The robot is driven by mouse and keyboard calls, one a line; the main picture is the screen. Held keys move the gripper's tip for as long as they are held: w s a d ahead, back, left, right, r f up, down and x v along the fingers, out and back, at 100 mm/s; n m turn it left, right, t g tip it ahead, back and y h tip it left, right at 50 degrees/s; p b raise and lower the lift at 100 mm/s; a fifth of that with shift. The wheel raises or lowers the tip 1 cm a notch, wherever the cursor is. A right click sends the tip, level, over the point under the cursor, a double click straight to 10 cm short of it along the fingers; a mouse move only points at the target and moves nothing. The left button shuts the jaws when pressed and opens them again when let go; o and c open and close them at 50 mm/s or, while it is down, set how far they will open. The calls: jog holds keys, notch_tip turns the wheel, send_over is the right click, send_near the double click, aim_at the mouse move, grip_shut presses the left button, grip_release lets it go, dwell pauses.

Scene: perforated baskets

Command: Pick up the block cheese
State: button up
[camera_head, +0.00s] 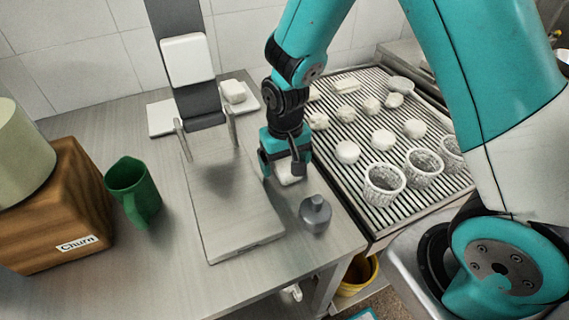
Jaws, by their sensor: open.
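My gripper (285,170) points down over the counter, right of the grey metal plate and close to the left edge of the slatted rack. A small white block (289,178), perhaps the block cheese, shows at its fingertips. The fingers hide much of this block, and I cannot tell whether they touch it. Another white block (234,91) lies on a white board at the back of the counter.
The slatted rack (352,203) carries several white cheese pieces and white perforated baskets (384,184). A grey weight-like object (315,213) stands in front of my gripper. The metal plate (235,215), green jug (134,191) and wooden box (60,215) are left.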

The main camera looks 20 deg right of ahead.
jog(key=c, duration=1.1)
jog(key=shift+c, duration=0.2)
